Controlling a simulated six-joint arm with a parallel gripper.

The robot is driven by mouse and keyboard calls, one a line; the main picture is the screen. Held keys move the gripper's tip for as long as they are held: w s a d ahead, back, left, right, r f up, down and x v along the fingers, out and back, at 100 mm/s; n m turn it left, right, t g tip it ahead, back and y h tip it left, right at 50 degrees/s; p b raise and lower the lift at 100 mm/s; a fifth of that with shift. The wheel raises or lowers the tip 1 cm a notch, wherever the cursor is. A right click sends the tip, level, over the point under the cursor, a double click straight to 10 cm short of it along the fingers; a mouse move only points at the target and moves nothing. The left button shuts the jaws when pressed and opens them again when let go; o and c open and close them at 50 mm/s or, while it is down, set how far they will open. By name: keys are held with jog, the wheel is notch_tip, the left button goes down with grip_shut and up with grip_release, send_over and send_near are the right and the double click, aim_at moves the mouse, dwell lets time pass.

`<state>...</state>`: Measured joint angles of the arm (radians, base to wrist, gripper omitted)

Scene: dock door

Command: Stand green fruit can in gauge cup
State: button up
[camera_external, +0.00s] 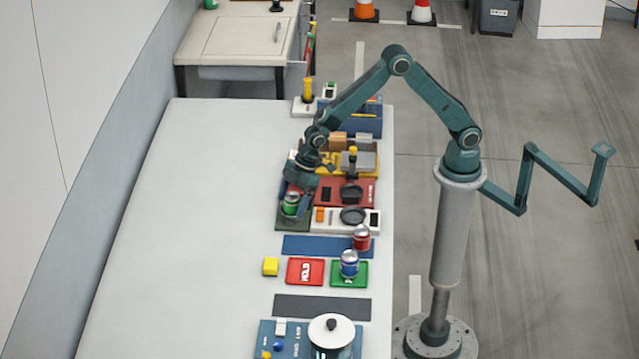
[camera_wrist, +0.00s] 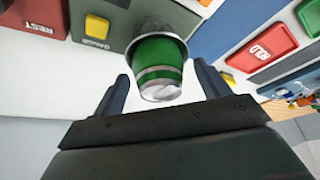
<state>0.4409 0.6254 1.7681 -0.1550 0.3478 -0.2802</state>
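The green fruit can (camera_external: 291,204) is at the dark green panel (camera_external: 292,224) on the table. In the wrist view the green can (camera_wrist: 160,60) has its silver end toward me, and its far end sits within a grey rounded rim, seemingly the gauge cup (camera_wrist: 153,25). How deep it sits is hidden. My gripper (camera_external: 298,200) is over the can. In the wrist view my gripper (camera_wrist: 160,72) is open, with one finger on each side of the can and a visible gap on both sides.
A white panel with a dark round dish (camera_external: 353,215) lies to the right. The table's left side is clear.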

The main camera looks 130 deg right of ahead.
jog(key=shift+r, duration=0.15)
jog(key=shift+s+r, duration=0.1)
jog(key=shift+r, duration=0.7)
jog(key=v, duration=1.1)
jog(key=shift+s+r, duration=0.1)
jog(key=shift+r, duration=0.1)
